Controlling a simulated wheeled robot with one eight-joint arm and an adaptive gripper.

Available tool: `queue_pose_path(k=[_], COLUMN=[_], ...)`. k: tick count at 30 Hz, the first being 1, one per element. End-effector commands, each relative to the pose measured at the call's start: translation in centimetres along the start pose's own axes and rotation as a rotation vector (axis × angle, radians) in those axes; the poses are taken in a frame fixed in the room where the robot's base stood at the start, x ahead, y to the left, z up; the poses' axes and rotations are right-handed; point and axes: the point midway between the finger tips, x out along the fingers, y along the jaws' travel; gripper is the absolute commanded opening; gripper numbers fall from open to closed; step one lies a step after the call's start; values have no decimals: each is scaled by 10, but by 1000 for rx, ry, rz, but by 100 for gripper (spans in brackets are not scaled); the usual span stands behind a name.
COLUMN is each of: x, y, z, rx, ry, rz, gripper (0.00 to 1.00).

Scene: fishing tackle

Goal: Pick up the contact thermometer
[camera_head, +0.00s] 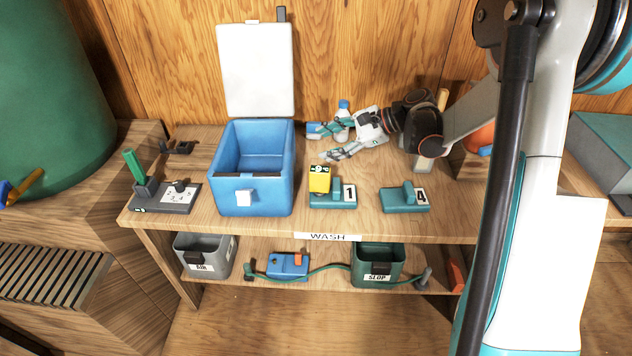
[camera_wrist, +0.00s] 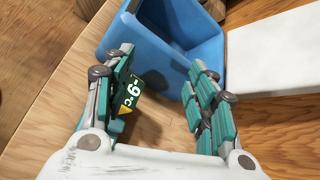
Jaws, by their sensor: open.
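The contact thermometer looks to be the small yellow block (camera_head: 320,181) with a dark display on top, standing at the teal holder marked 1 (camera_head: 346,202) on the bench. In the wrist view its dark face (camera_wrist: 132,98) reads "-9 °C" and is partly hidden by the left finger. My gripper (camera_head: 320,144) is open and empty, behind and above the thermometer in the head view, with its fingers pointing left. In the wrist view my gripper (camera_wrist: 162,62) has its fingers wide apart, and the thermometer is by the left finger. I cannot tell whether they touch.
A blue cooler (camera_head: 252,193) with its white lid (camera_head: 257,70) raised stands left of the thermometer. A bottle (camera_head: 343,106) is behind my gripper. A teal holder marked 4 (camera_head: 404,200) is to the right. A dark numbered block (camera_head: 167,197) stands far left. Bare bench lies between the holders.

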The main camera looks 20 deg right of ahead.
Motion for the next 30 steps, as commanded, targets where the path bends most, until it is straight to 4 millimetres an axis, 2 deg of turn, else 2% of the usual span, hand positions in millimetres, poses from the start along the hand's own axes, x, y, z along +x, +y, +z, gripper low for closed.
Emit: queue_pose_path(k=[1, 8, 12, 18, 25, 30], x=[2, 3, 0, -8, -10, 10], y=[-2, 2, 15, 38, 52, 50], z=[-16, -70, -102, -138, -151, -141], rx=[48, 260, 368, 478, 524, 525], ry=[-37, -230, -350, -494, -562, -566], rz=[-14, -58, -71, -75, -69, -65], gripper=[52, 52, 52, 52, 52, 52])
